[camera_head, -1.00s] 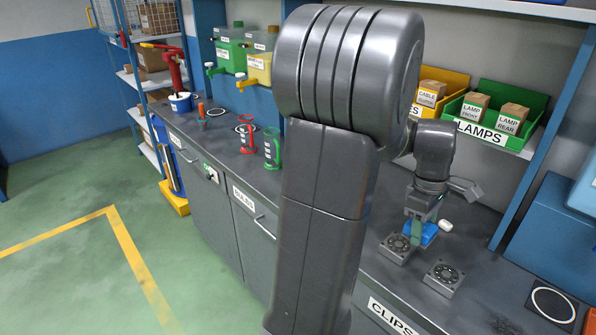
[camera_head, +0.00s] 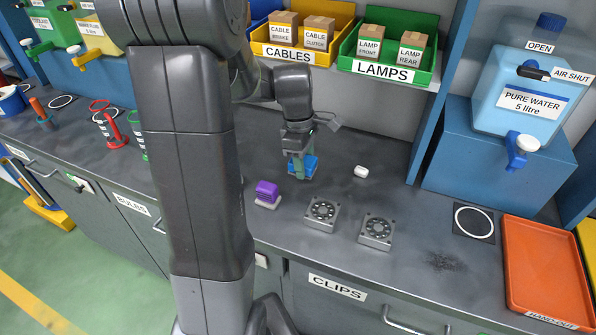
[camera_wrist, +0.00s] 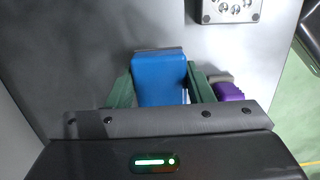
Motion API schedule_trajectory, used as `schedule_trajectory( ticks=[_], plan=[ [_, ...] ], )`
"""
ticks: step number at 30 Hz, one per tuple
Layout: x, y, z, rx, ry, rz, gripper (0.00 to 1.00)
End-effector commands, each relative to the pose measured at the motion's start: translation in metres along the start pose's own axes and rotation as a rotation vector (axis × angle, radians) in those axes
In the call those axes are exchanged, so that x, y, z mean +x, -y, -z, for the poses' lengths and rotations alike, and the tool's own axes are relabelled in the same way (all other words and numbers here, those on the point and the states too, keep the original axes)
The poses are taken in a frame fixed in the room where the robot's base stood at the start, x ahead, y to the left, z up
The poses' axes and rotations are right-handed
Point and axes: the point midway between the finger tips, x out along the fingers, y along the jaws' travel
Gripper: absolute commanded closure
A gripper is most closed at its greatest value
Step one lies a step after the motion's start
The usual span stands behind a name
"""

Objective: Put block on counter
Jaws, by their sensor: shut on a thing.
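A blue block (camera_head: 303,164) is between the green fingers of my gripper (camera_head: 298,170), low over the grey counter (camera_head: 330,262). In the wrist view the blue block (camera_wrist: 160,78) fills the space between the two green fingers (camera_wrist: 160,88). My gripper is shut on it. I cannot tell whether the block touches the counter. A purple block (camera_head: 267,190) on a pale base sits on the counter to the left and nearer. It shows partly behind the right finger in the wrist view (camera_wrist: 230,90).
Two grey round-faced fixtures (camera_head: 321,213) (camera_head: 376,231) stand on the counter near its front. A small white piece (camera_head: 361,172) lies right of my gripper. An orange tray (camera_head: 545,268) and a blue water container (camera_head: 518,95) are at the right.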

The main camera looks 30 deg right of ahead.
Motion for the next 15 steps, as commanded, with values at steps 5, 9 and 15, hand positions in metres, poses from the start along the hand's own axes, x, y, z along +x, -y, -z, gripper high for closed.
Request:
schedule_trajectory(
  ticks=[5, 9, 15],
  plan=[
    [0.017, 0.000, 0.002, -0.001, 0.000, 0.001, 0.76],
    [0.038, 0.000, 0.004, -0.001, 0.001, 0.002, 0.76],
    [0.047, -0.001, 0.006, 0.000, 0.000, -0.002, 0.76]
  ],
)
